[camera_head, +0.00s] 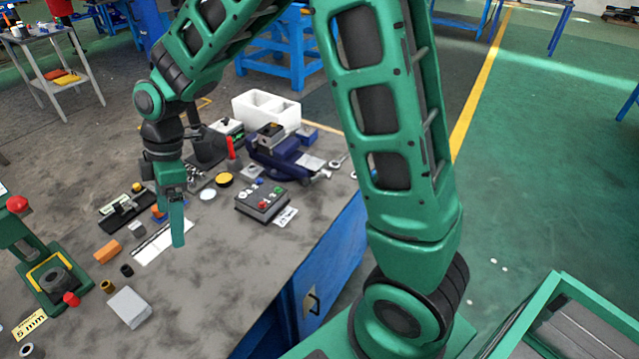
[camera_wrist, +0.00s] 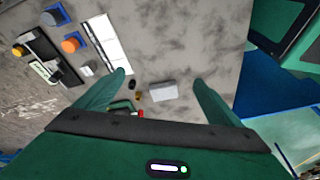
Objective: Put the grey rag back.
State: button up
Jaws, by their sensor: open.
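A pale grey, block-like piece (camera_head: 129,306), the likeliest grey rag, lies on the grey worktable (camera_head: 225,275) near its front left. I cannot tell its material for sure. In the wrist view the same piece (camera_wrist: 163,91) shows between the two fingers in the picture, lying on the table below. My gripper (camera_head: 177,228) points down above the table, up and to the right of the piece in the head view. In the wrist view my gripper (camera_wrist: 160,78) has its fingers wide apart with nothing between them.
A green machine with red knobs (camera_head: 55,280) stands at left. A control box (camera_head: 263,201) and blue vise (camera_head: 285,155) are behind. A side trolley (camera_head: 60,60) holds folded coloured pieces.

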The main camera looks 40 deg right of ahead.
jog(key=s+d+r+m+h, duration=0.15)
jog(key=d+m, duration=0.25)
jog(key=d, duration=0.4)
jog(key=s+d+r+m+t, duration=0.1)
jog(key=s+d+r+m, duration=0.2)
jog(key=d, duration=0.4)
jog(key=s+d+r+m+h, duration=0.15)
jog(key=d+m, duration=0.25)
jog(key=d, duration=0.4)
jog(key=s+d+m, duration=0.6)
jog(key=s, duration=0.4)
jog(key=s+d+r+m, duration=0.1)
jog(key=s+d+m, duration=0.6)
jog(key=s, duration=0.3)
jog(key=shift+s+d+g, duration=0.2)
jog(key=shift+s+g, duration=0.1)
jog(key=shift+s, duration=0.1)
jog(key=shift+w+f, duration=0.2)
jog(key=shift+w, duration=0.45)
